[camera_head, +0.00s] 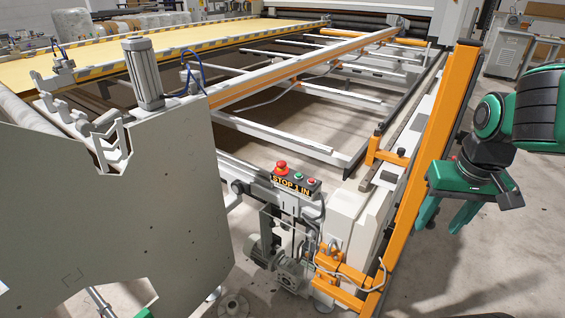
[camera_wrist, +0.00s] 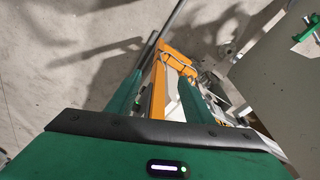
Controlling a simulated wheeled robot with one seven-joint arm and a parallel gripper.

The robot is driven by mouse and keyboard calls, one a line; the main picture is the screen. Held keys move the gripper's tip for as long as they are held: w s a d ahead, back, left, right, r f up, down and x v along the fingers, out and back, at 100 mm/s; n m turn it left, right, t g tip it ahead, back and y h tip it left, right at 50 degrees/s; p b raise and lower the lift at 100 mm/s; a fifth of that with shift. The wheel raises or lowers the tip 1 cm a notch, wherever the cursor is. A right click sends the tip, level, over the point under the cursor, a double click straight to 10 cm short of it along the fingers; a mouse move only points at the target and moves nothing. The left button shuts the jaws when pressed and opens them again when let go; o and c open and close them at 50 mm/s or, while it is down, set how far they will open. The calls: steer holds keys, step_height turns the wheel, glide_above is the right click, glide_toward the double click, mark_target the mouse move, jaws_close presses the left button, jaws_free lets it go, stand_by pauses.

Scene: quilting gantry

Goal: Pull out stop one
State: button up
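Stop one is a red mushroom button (camera_head: 281,167) on a small dark control box (camera_head: 294,184) with the yellow label "STOP 1 IN". The box also carries a green and a smaller red button, and sits on the machine's near end in the head view. My gripper (camera_head: 441,224) is right of the box, beyond the orange beam, and well apart from the button. Its two green fingers point down and are spread with nothing between them. The wrist view shows the fingers (camera_wrist: 162,80) apart over the orange frame. I cannot make out the red button there.
A long orange guard beam (camera_head: 433,160) slants between my gripper and the box. A large grey plate (camera_head: 110,215) stands at left. Orange brackets and a cable (camera_head: 345,283) are below the box. Bare floor (camera_head: 480,270) lies at lower right.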

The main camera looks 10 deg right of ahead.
steer(key=w+a+r+n+t+y, duration=0.15)
steer(key=w+a, duration=0.25)
steer(key=w, duration=0.4)
steer(key=w+a+n, duration=0.2)
steer(key=w+a, duration=0.3)
steer(key=w, duration=0.2)
steer(key=w+a+r+n+t, duration=0.15)
steer(key=w+a, duration=0.25)
steer(key=w, duration=0.4)
steer(key=n, duration=0.4)
glide_toward(282, 162)
steer(key=shift+g+y, duration=0.4)
steer(key=shift+y, duration=0.05)
steer(key=x, duration=0.7)
steer(key=shift+w+d+f, duration=0.3)
steer(key=shift+w+d, duration=0.05)
steer(key=shift+c, duration=0.6)
